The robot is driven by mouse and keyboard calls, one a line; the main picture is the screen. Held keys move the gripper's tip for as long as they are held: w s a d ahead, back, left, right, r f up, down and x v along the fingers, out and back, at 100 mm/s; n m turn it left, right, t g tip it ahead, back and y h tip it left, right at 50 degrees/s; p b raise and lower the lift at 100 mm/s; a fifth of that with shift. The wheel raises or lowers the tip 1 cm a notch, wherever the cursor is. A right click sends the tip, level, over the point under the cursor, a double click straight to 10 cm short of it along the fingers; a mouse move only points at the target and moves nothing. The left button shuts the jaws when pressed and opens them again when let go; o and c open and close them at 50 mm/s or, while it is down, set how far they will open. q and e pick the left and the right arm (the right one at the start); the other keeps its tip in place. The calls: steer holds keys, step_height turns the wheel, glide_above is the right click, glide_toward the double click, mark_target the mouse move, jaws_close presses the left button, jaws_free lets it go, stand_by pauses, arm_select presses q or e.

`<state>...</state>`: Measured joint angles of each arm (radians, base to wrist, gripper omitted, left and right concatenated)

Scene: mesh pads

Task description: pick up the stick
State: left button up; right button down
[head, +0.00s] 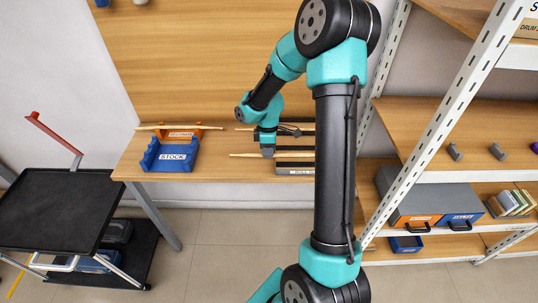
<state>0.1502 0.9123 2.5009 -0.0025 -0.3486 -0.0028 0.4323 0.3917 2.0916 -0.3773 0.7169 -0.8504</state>
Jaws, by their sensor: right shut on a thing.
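A thin light-wood stick (245,155) lies roughly level at the front of the wooden workbench, crossing my right gripper (268,151). My right gripper points down and is shut on this stick. The fingertips are small here, and my own arm hides the right end of the stick. A second thin wooden strip (243,129) shows farther back, partly behind my wrist. Another light stick (205,127) lies across the top of the bins on the left of the bench. My left gripper is out of view.
A blue STOCK bin (170,157) and an orange bin (182,133) stand on the bench (220,170). A labelled dark rack (296,169) sits under the stick's right part. A black cart (58,210) is at left and metal shelving (450,105) at right.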

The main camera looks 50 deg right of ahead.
steer(key=s+a+r, duration=0.2)
steer(key=s+a, duration=0.8)
steer(key=a, duration=0.2)
steer(key=shift+s+r, duration=0.2)
stand_by(1.0)
